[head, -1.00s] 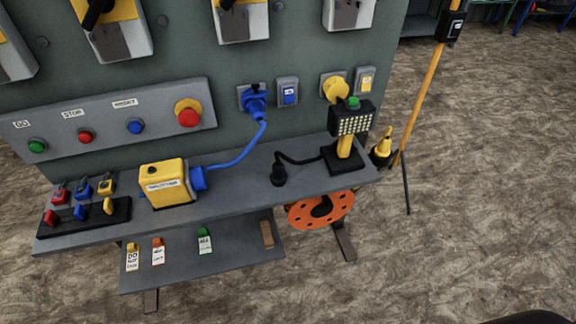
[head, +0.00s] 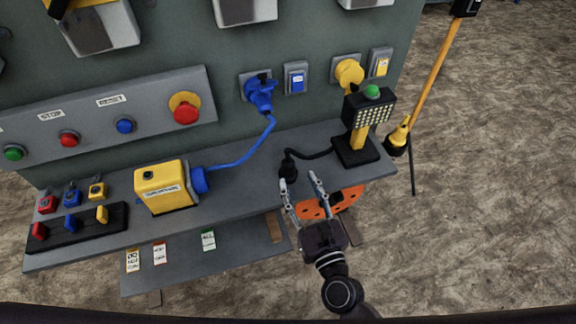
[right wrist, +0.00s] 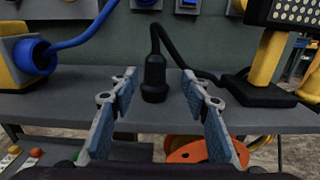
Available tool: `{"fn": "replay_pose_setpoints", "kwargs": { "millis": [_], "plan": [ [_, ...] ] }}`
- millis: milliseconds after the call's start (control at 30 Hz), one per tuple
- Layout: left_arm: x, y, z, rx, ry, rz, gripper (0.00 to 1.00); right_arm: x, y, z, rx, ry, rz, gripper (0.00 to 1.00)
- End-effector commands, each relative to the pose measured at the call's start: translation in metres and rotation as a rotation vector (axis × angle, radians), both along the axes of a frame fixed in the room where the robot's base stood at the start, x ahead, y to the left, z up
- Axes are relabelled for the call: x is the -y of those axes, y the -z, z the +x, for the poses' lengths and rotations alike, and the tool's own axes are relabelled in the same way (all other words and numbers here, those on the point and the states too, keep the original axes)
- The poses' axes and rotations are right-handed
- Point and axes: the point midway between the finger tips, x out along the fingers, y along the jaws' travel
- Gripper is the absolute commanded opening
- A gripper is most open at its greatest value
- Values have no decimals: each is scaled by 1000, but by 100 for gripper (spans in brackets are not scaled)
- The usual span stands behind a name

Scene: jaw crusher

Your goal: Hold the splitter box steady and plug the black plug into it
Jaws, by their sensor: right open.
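The yellow splitter box (head: 163,190) stands on the grey shelf, with a blue connector (head: 200,180) and blue cable on its right side. The black plug (head: 288,168) stands on the shelf to the right of the box, its black cable running to the lamp. My right gripper (head: 303,182) is open and empty at the shelf's front edge, close in front of the plug. In the right wrist view the plug (right wrist: 154,80) shows upright between and beyond the two open fingers (right wrist: 160,92). My left gripper is not in view.
A work lamp (head: 360,135) stands right of the plug. A blue plug (head: 260,92) sits in a panel socket behind. A lockout rack (head: 75,230) is at the left of the shelf. An orange reel (head: 345,202) is below the front edge. The shelf between box and plug (head: 245,180) is clear.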

Motion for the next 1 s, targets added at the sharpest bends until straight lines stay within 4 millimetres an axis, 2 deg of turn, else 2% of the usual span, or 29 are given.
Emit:
{"fn": "replay_pose_setpoints", "kwargs": {
  "millis": [500, 800, 1000],
  "plan": [
    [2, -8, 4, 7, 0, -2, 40, -28, 0, 61, 1, 0, -5, 43],
    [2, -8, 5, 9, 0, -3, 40, -29, 0, 66, 0, 0, -5, 43],
    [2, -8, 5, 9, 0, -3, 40, -29, 0, 66, 0, -1, -5, 22]
  ]
}}
